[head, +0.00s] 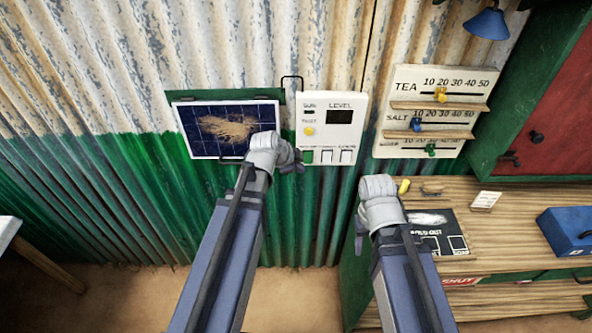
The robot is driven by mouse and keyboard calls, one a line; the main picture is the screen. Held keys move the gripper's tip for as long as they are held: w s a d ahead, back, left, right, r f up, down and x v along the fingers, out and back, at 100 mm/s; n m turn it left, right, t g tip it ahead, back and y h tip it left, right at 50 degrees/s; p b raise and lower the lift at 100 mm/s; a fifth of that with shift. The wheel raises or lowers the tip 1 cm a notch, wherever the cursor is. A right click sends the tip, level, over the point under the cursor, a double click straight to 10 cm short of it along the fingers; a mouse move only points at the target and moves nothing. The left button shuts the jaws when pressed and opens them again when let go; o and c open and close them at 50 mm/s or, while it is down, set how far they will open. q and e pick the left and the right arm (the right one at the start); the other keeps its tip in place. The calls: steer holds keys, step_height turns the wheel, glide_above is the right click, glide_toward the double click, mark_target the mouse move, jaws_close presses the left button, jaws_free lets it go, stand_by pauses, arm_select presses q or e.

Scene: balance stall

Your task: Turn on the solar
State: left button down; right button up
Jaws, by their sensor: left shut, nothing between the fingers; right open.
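A white control panel (350,137) on the corrugated wall has a LEVEL label, a dark display (339,117), a round yellow button (308,131) and a bottom row of small switches, a green one (308,157) at the left and white ones beside it. The switch labels are too small to read. A dark blue solar panel (187,121) hangs to its left with a brown straw-like patch (228,129) on it. My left gripper (298,164) is shut and empty, just left of the green switch; contact cannot be told. My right gripper (359,232) is open, below the control panel, fingers mostly hidden.
A slider board (398,87) labelled TEA and SALT hangs to the right. Below it, a wooden counter (520,225) holds a dark printed sheet, a small yellow item (404,186), a card (485,200) and a blue box (570,232). A red-and-green cabinet (545,115) stands at the right.

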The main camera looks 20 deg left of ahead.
mark_target(305, 162)
arm_select(q)
steer(key=w+f+b, duration=0.2)
steer(key=w, duration=0.1)
steer(key=w+f+b, duration=0.2)
steer(key=w+f, duration=0.1)
steer(key=shift+w+d, duration=0.1)
steer(key=shift+d, duration=0.05)
steer(key=shift+w, duration=0.3)
steer(key=shift+w+a+f, duration=0.15)
steer(key=shift+w+a, duration=0.05)
steer(key=shift+w, duration=0.05)
